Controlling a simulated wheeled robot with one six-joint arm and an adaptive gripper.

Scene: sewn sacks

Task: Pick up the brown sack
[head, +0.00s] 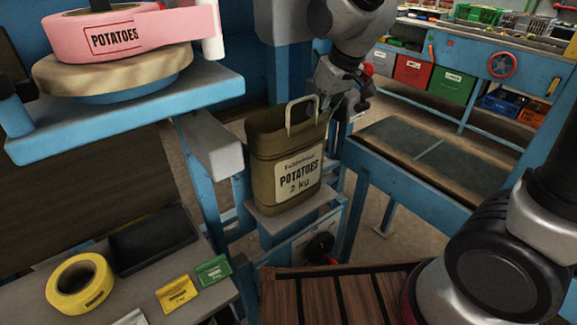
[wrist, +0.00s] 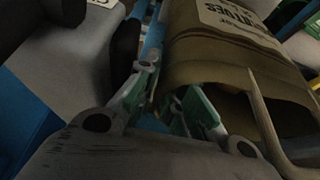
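The brown sack (head: 270,165) stands upright and open-topped on a small grey ledge (head: 290,205) in the head view. Its pale label reads "POTATOES 2 kg", and a light handle loop (head: 302,115) rises from its rim. My gripper (head: 337,103) is at the sack's upper right edge, pointing down. In the wrist view the sack (wrist: 215,55) fills the upper right with its mouth towards me. My gripper (wrist: 168,103) shows two green-padded fingers spread apart, with the sack's rim near the gap. One finger overlaps the mouth; whether they touch the sack I cannot tell.
A blue shelf (head: 130,115) with pink and beige rolls stands at the left. A grey table (head: 50,305) at lower left holds yellow tape (head: 80,285) and small packets. A blue-framed bench (head: 430,150) is right of the sack. A slatted wooden surface (head: 335,300) lies in front.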

